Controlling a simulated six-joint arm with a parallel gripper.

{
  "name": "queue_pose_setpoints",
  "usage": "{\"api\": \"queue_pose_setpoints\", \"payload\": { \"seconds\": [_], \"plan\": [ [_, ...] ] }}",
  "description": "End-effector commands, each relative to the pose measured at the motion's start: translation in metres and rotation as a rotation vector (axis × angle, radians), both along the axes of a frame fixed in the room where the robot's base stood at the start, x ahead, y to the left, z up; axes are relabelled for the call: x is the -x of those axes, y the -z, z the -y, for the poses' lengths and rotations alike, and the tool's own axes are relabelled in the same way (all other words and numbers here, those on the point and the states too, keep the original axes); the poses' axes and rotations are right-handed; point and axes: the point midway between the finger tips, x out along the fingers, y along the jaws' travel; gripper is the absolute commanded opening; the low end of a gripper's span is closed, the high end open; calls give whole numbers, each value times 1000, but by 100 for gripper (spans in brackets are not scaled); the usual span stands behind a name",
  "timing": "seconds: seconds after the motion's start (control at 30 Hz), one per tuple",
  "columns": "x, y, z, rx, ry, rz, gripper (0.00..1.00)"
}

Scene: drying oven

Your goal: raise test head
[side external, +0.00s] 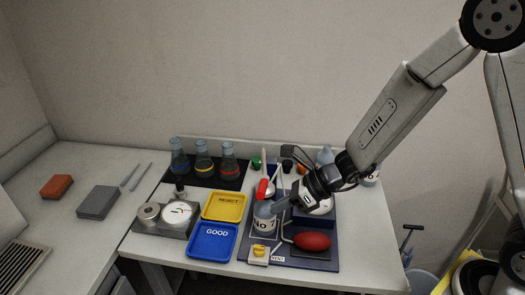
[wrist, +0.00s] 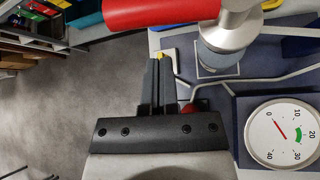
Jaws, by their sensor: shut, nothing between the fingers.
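The test stand has a dark blue base plate (side external: 300,262) on the right of the table. A red handle (side external: 262,188) rises on its left; a large red bar, seemingly this handle, crosses the top of the wrist view (wrist: 160,12). A metallic cylinder with a grey-blue lower end, seemingly the test head (wrist: 224,38), is above a light square outline on the plate. In the side view, my gripper (side external: 275,207) is beside the head area and partly hides it. In the wrist view, my gripper (wrist: 158,82) is shut and empty, left of the cylinder and below the red bar.
A dial gauge (wrist: 282,134) reads near zero. A red bulb (side external: 312,241) lies at the plate's front. Yellow REJECT (side external: 224,206) and blue GOOD (side external: 212,242) trays are to the left. Several flasks (side external: 203,162) stand behind. Bent tubes run close by my fingers.

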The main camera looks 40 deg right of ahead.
Motion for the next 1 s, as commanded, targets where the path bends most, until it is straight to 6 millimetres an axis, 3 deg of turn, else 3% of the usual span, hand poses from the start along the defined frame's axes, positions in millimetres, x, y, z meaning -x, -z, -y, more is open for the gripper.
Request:
{"api": "queue_pose_setpoints", "payload": {
  "seconds": [0.37, 0.7, 1.0],
  "plan": [
    [-13, 19, -20, 0, -1, -1, 0],
    [-18, -9, -14, 0, 1, 2, 0],
    [-20, -21, -12, 0, 0, 2, 0]
  ]
}}
